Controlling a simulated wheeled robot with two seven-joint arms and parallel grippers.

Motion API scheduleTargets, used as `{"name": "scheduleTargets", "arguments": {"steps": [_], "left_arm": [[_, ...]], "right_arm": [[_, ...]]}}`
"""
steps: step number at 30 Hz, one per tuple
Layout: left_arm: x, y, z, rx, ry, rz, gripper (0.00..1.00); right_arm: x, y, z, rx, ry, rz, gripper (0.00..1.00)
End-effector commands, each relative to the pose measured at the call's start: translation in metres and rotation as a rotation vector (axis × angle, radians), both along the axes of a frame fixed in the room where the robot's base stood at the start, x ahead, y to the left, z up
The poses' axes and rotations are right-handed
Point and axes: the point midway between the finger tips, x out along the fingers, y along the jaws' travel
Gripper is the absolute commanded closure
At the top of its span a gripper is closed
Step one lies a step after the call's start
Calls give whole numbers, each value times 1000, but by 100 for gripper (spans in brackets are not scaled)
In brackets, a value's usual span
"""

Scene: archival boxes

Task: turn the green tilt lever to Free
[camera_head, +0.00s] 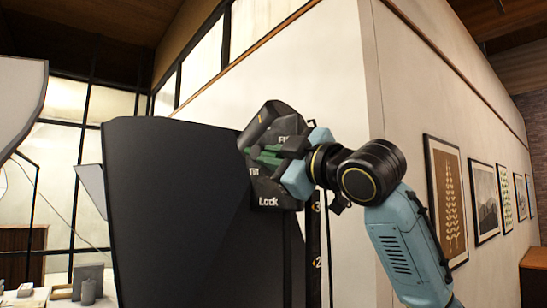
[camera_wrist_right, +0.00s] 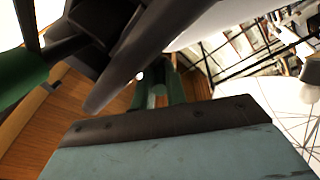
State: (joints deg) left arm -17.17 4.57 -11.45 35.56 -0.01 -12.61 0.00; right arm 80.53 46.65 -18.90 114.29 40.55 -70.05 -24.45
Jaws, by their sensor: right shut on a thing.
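The green tilt lever (camera_head: 268,156) is on a dark tilt head at the upper right edge of a large black panel (camera_head: 170,200). The head carries white lettering, with "Lock" (camera_head: 269,202) at its lower end and a partly covered label starting with "F" near its top. My right gripper (camera_head: 278,158) is shut on the lever, reaching in from the right, and its dark fingers hide part of it. The lever lies between the two labels; its exact setting is hard to tell. In the right wrist view, green parts (camera_wrist_right: 165,90) show beyond my gripper body. My left gripper is not in view.
A dark post with yellow numbers (camera_head: 316,235) stands below the head. A pale wall corner is behind it, with framed pictures (camera_head: 446,195) at the right. Light panels and a table with small grey boxes (camera_head: 88,285) are at the left.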

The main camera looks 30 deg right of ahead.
Motion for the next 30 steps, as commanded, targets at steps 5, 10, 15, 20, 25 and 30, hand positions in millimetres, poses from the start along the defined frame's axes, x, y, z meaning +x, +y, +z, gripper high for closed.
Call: {"name": "scheduleTargets", "arguments": {"steps": [5,10,15,20,25,30], "left_arm": [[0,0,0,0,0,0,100],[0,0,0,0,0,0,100],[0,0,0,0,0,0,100],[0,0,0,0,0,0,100],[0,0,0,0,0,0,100],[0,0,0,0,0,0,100]], "right_arm": [[-2,-1,7,-21,90,-1,100],[-2,0,11,-46,203,1,100],[-2,0,13,-62,264,1,100],[-2,0,12,-65,273,1,100],[-2,0,12,-64,272,1,85],[-2,0,12,-64,271,1,78]]}}
